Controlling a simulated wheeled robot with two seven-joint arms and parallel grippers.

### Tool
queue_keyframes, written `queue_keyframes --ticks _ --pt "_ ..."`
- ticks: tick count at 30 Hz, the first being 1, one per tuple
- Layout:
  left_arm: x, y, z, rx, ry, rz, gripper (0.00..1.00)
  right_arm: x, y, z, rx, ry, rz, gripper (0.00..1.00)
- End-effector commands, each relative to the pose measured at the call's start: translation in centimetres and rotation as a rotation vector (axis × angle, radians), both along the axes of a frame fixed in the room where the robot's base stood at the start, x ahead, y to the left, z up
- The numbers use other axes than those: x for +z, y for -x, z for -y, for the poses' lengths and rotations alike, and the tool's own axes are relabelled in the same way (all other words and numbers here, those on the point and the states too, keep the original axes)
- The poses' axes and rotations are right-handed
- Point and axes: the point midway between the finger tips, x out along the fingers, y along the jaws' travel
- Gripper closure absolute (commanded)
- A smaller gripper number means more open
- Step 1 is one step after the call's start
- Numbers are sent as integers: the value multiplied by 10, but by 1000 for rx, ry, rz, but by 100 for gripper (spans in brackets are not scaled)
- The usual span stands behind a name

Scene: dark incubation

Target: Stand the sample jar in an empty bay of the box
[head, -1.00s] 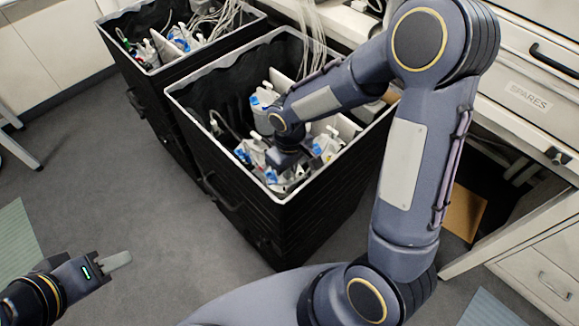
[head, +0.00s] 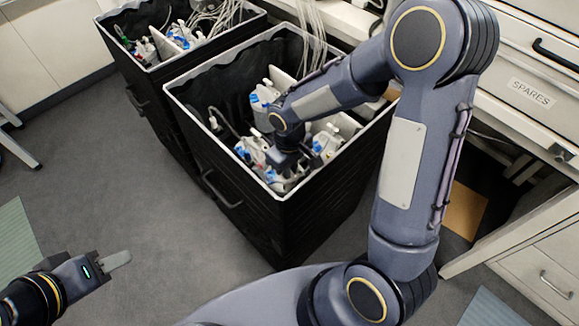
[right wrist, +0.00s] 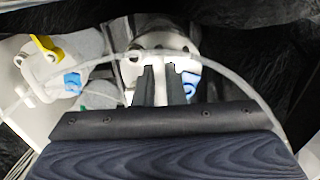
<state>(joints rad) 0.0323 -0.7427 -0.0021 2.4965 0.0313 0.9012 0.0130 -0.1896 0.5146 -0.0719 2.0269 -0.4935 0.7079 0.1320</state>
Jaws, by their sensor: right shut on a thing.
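The black box (head: 330,205) with a pale rim stands in the middle of the head view. White dividers split its inside, and several white containers with blue parts stand in it. My right gripper (head: 286,160) reaches down inside this box, its fingertips hidden in the head view. In the right wrist view my right gripper (right wrist: 164,75) is shut on a white container (right wrist: 165,40), which seems to be the sample jar. Its lower part is hidden, so I cannot tell whether it rests on the floor of a bay. My left gripper (head: 117,260) hangs away from the box, lower left; its opening is unclear.
A second black box (head: 155,95) with white containers stands behind to the left. A white container with a blue part (head: 263,100) stands close to my right wrist. Pale tubes hang over the back rims. A drawer cabinet (head: 528,92) is at right.

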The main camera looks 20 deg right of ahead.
Motion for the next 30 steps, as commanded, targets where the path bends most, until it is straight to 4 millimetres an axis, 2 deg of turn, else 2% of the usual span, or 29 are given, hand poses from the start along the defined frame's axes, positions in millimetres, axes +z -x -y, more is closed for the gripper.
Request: queue_keyframes --ticks 30 --pt "-23 0 0 0 0 0 64 -27 0 0 0 0 1 100"
